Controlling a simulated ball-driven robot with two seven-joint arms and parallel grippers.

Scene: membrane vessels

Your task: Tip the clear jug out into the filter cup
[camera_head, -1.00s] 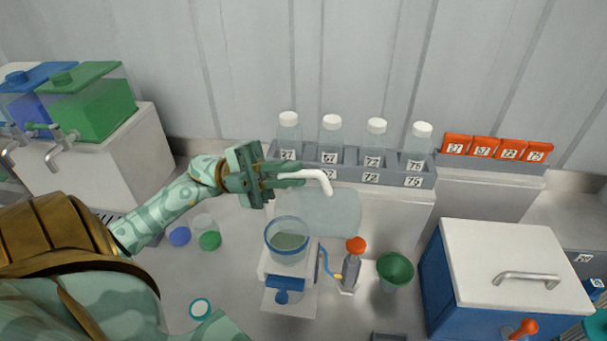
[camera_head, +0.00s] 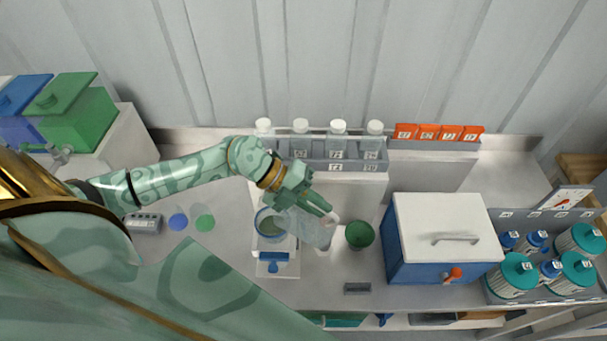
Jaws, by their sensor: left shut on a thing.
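My left gripper (camera_head: 322,212) is shut on the clear jug (camera_head: 312,232), at its white handle. The jug is see-through and slanted, and partly hidden under my fingers. It hangs just right of the filter cup (camera_head: 269,226), close to its right rim; I cannot tell if they touch. The filter cup is a clear bowl with a blue rim on a white stand with a blue front piece (camera_head: 273,262). I cannot make out any liquid leaving the jug. My right gripper is not in view.
A green bowl (camera_head: 359,235) stands right of the jug. Behind is a grey rack (camera_head: 345,165) with several white-capped bottles. A blue box with a white lid (camera_head: 440,222) stands at right. A blue cap (camera_head: 178,221) and a green cap (camera_head: 204,222) lie at left.

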